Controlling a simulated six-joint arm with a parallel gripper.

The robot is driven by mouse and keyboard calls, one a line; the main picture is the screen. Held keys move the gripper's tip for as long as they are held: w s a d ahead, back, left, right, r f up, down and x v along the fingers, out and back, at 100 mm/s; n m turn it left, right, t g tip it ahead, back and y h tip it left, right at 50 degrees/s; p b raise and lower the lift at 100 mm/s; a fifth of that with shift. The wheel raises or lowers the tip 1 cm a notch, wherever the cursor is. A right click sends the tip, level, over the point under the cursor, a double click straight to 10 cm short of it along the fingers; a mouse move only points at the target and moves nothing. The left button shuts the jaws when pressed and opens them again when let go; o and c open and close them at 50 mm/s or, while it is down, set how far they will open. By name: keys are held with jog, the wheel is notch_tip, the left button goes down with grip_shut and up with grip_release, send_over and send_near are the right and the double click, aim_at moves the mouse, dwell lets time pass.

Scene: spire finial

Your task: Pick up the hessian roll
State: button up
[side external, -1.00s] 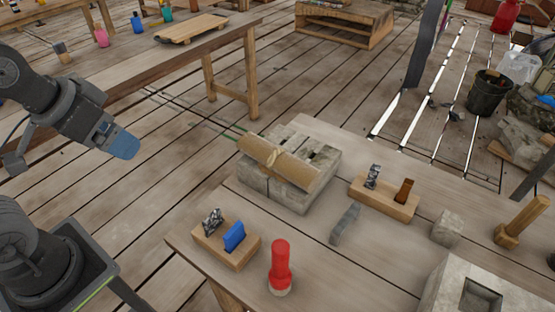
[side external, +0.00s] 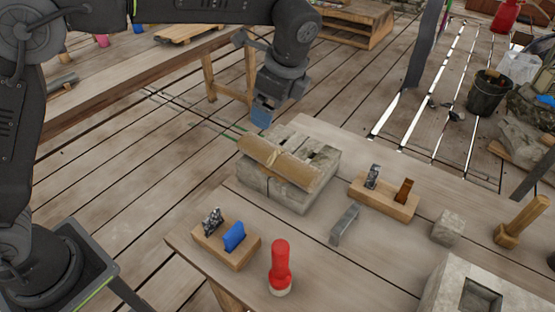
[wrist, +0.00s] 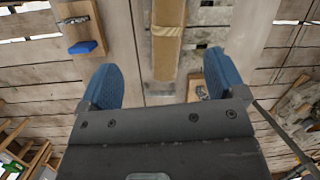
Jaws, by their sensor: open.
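The hessian roll (side external: 277,161) is a tan cylinder tied round its middle. It lies across the top of a grey stone block (side external: 290,196) on the wooden bench. In the wrist view the roll (wrist: 166,57) shows upright in the picture, between and beyond the fingers. My gripper (side external: 261,118) is above and behind the block, apart from the roll, with its blue fingertips pointing down. In the wrist view my gripper (wrist: 161,85) has its two blue fingers wide apart with nothing between them.
A wooden block with a blue item (side external: 234,236) and a red torch-like object (side external: 280,265) stand at the front. A wooden plane-like block (side external: 384,197), a grey metal piece (side external: 344,223), a stone cube (side external: 447,227) and a mallet (side external: 522,220) lie to the right.

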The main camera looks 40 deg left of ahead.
aim_at(278, 153)
jog(key=w+d+f+m+y, duration=0.1)
jog(key=w+d+f+m, duration=0.15)
jog(key=d+f, duration=0.2)
jog(key=x, duration=0.9)
jog(key=s+x, duration=0.1)
jog(key=x, duration=0.4)
jog(key=shift+a, duration=0.35)
jog(key=shift+c, duration=0.3)
jog(key=c, duration=1.1)
